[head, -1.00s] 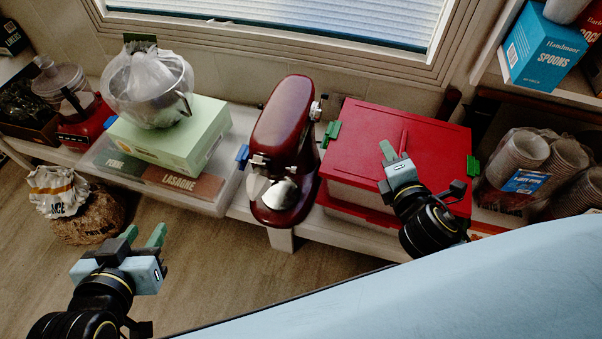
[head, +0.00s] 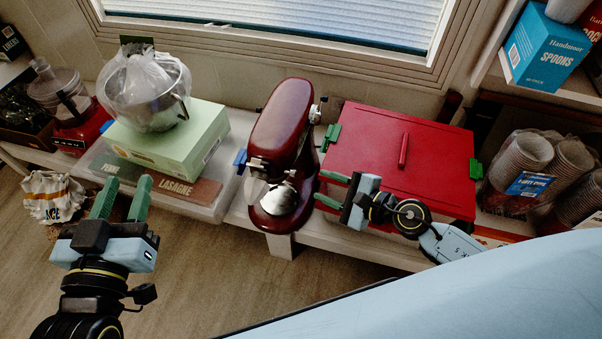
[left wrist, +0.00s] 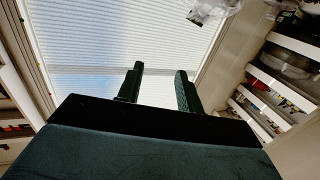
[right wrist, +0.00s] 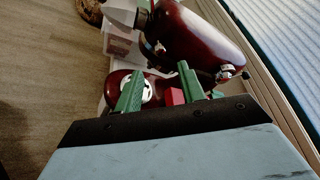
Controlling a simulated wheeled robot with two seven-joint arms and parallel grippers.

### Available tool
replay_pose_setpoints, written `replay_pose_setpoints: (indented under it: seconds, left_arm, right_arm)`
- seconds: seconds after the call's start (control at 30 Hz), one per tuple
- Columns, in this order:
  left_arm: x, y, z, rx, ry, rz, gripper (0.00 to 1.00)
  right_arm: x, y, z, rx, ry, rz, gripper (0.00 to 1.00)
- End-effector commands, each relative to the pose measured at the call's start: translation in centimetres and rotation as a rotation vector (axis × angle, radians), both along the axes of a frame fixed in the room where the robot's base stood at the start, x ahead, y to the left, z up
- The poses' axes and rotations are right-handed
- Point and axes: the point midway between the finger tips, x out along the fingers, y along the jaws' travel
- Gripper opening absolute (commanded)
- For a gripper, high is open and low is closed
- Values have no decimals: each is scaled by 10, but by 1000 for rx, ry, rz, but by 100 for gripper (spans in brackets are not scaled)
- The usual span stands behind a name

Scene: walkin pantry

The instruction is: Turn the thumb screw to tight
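A dark red stand mixer (head: 283,125) stands on the low shelf, its metal bowl or attachment (head: 280,199) at the front. A small silver knob (head: 315,113) sticks out of its right side, and one also shows in the right wrist view (right wrist: 228,72). I cannot tell for certain that it is the thumb screw, or how tight it is. My right gripper (head: 328,188) is open and empty, pointing left at the mixer's lower right side, below and apart from the knob. My left gripper (head: 123,198) is open and empty in front of the pasta boxes, away from the mixer.
A red lidded box (head: 375,150) with green clips stands close right of the mixer, beneath my right gripper. A green box (head: 170,145) bearing a bagged metal bowl (head: 148,95) stands left. The window is behind. Bagged cups (head: 525,165) stand far right.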

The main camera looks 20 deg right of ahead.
Motion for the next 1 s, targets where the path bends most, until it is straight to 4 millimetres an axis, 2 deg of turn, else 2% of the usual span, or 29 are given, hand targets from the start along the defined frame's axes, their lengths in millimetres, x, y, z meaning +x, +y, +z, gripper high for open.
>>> replay_pose_setpoints:
  seconds: [0.03,0.2,0.4,0.8,1.0]
  left_arm:
    - [0,0,0,2,4,1,36]
    - [0,-1,4,-8,-28,-2,36]
    - [-1,-3,18,-34,-112,-8,36]
    - [-1,-4,24,-44,-146,-10,36]
    - [-1,-4,24,-44,-145,-10,36]
  right_arm:
    - [11,7,-2,5,-3,-3,39]
    - [37,26,-12,5,-1,-2,39]
    - [56,40,-20,4,0,-2,39]
    - [61,45,-22,3,1,-1,39]
    - [61,44,-22,4,1,-2,14]
